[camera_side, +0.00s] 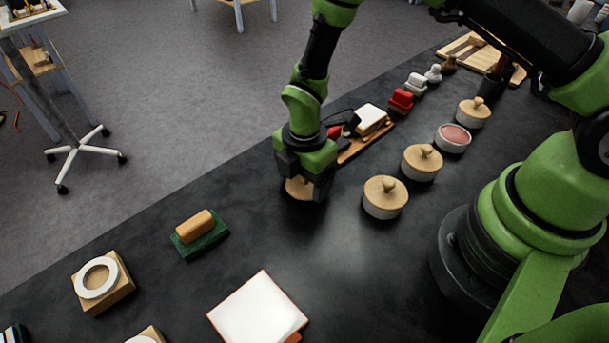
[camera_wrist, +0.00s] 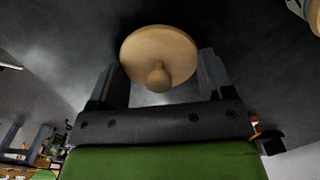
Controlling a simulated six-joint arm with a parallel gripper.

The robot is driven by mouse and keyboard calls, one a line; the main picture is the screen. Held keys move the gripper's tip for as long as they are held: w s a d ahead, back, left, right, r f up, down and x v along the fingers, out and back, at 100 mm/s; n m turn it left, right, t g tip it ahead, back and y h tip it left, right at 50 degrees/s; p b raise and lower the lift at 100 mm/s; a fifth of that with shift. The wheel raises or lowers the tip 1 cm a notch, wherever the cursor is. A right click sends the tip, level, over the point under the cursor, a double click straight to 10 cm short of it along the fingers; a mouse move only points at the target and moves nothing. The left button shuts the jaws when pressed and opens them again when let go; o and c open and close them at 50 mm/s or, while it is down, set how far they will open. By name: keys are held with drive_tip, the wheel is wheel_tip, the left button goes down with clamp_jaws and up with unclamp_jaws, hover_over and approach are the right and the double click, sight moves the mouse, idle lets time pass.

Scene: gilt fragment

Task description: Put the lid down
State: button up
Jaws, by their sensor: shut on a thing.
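A round wooden lid with a knob shows under my gripper (camera_side: 303,182) in the side view (camera_side: 297,190). In the wrist view the lid (camera_wrist: 146,47) lies between the two fingers, its knob facing the camera. My gripper is shut on the lid, low over the dark bench; I cannot tell whether the lid touches the bench. A white pot (camera_side: 453,146) without a lid, reddish inside, stands to the right. Three white pots with similar wooden lids stand in its row: one nearest (camera_side: 385,205), one behind it (camera_side: 422,170), one farthest (camera_side: 473,119).
A wooden board (camera_side: 352,149) with a white-topped block (camera_side: 371,119) lies just behind my gripper. A green block with a wooden top (camera_side: 200,234), a wooden block with a white ring (camera_side: 103,282) and a white square (camera_side: 258,312) lie at the front left. Bare bench (camera_side: 300,235) lies between.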

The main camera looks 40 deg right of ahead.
drive_tip(key=o, duration=0.9)
drive_tip(key=shift+f, duration=0.1)
wheel_tip(320, 180, up, 21)
drive_tip(key=s+d+m+t, duration=0.2)
drive_tip(key=m, duration=0.4)
drive_tip(key=s+d+r+m+t+y, duration=0.1)
drive_tip(key=s+d+r+m+t, duration=0.1)
drive_tip(key=s+r+m, duration=0.3)
drive_tip(key=s+d+r+m+t+y, duration=0.1)
drive_tip(key=s+d+r+m+t, duration=0.1)
drive_tip(key=s+r+m, duration=0.3)
drive_tip(key=shift+s+d+m+t, duration=0.5)
drive_tip(key=shift+s+m, duration=1.6)
drive_tip(key=shift+m, duration=1.5)
